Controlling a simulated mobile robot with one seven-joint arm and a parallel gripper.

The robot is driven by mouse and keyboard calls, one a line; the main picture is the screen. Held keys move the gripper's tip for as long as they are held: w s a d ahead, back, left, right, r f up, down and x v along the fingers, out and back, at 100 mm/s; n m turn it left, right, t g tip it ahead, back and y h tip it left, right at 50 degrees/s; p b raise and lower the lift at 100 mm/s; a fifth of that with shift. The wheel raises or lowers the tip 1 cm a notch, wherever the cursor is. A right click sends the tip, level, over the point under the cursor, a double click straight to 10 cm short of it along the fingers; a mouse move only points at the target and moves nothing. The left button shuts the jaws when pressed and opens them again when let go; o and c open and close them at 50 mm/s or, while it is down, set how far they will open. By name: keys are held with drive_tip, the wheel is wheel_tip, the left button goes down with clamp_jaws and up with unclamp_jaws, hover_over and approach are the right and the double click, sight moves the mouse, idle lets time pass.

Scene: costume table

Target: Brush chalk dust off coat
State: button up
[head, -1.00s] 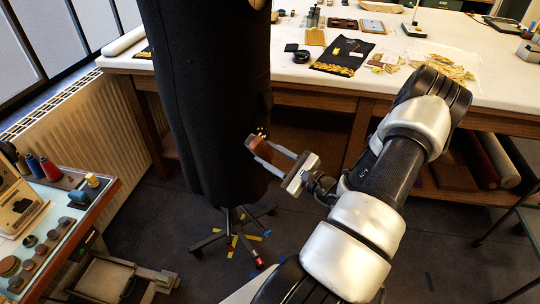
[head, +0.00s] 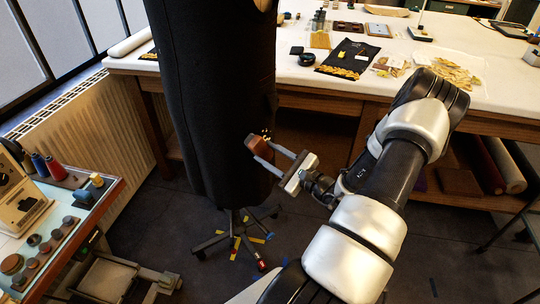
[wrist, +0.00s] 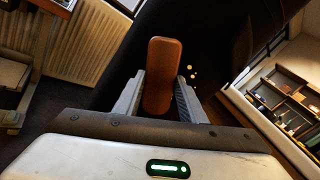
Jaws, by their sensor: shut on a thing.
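The black coat (head: 212,105) hangs upright on a wheeled stand (head: 236,235) in the middle of the head view. My gripper (head: 266,147) is at the right side of the coat's lower part. It is shut on a brown wooden brush (head: 257,144), which also shows between the two fingers in the wrist view (wrist: 161,75). The brush is right at the coat's surface; I cannot tell whether it touches. Its bristles are hidden.
A long white-topped table (head: 455,95) with dark cloth, trays and small items stands behind the coat. A side table (head: 50,230) with thread spools is at the left, near a radiator (head: 105,130). Open floor lies around the stand.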

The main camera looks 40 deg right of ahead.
drive_tip(key=shift+w, duration=0.25)
drive_tip(key=w+d+b, duration=0.1)
drive_tip(key=d+b, duration=0.1)
drive_tip(key=d, duration=0.5)
drive_tip(key=shift+w+d, duration=0.15)
drive_tip(key=shift+w, duration=0.05)
idle(0.4)
